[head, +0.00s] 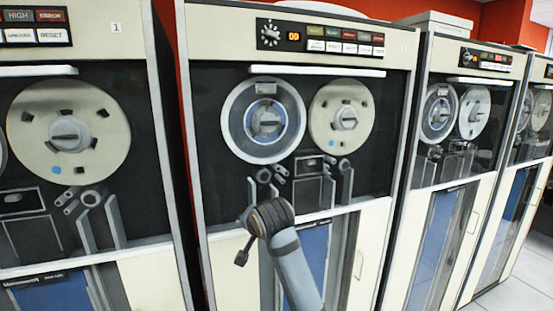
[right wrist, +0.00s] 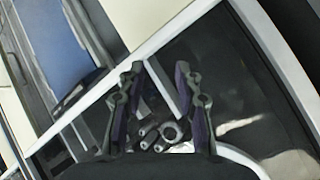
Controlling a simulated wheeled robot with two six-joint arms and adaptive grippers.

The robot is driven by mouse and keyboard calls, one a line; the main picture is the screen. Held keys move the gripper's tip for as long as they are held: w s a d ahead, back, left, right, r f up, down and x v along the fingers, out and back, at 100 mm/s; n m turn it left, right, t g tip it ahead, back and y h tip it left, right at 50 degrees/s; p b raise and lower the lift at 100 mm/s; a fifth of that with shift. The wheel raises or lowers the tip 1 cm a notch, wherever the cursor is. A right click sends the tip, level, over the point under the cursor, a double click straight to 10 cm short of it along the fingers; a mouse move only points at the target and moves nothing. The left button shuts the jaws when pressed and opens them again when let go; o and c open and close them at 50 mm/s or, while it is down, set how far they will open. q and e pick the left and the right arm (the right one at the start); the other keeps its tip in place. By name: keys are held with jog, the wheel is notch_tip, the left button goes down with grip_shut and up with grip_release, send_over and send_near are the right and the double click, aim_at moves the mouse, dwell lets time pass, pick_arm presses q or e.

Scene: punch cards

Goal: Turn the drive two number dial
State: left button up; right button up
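The round number dial (head: 270,33) is dark with a pale knob and white marks around it. It sits at the left end of the top panel on the middle tape drive (head: 400,130), beside a small lit orange display (head: 293,37). In the head view, my right arm rises from the bottom to in front of this drive, below the reels and well below the dial. Its fingers cannot be made out there. In the right wrist view my right gripper (right wrist: 158,68) is open, with nothing between its fingers. The dial is not in that view. My left gripper is not in view.
A drive marked 1 (head: 116,27) stands at the left, and more drives stand at the right. The dial's panel also has a row of labelled buttons (head: 345,41). A white bar (head: 318,70) runs below it. Two reels (head: 342,118) sit lower.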

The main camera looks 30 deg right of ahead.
jog(key=d+r+m+t+h, duration=0.15)
jog(key=r+m, duration=0.25)
jog(key=r, duration=1.1)
jog(key=d+r+m+t, duration=0.2)
jog(key=r+m+t, duration=0.15)
jog(key=r, duration=1.15)
jog(key=m+t+p, duration=0.2)
jog(key=m+p, duration=0.3)
jog(key=m, duration=0.1)
send_near(273, 34)
jog(key=shift+h, duration=0.45)
jog(key=x, duration=0.7)
jog(key=shift+w+r, duration=0.1)
jog(key=shift+w, duration=0.65)
jog(key=shift+s, duration=0.1)
jog(key=shift+c, duration=0.5)
grip_shut()
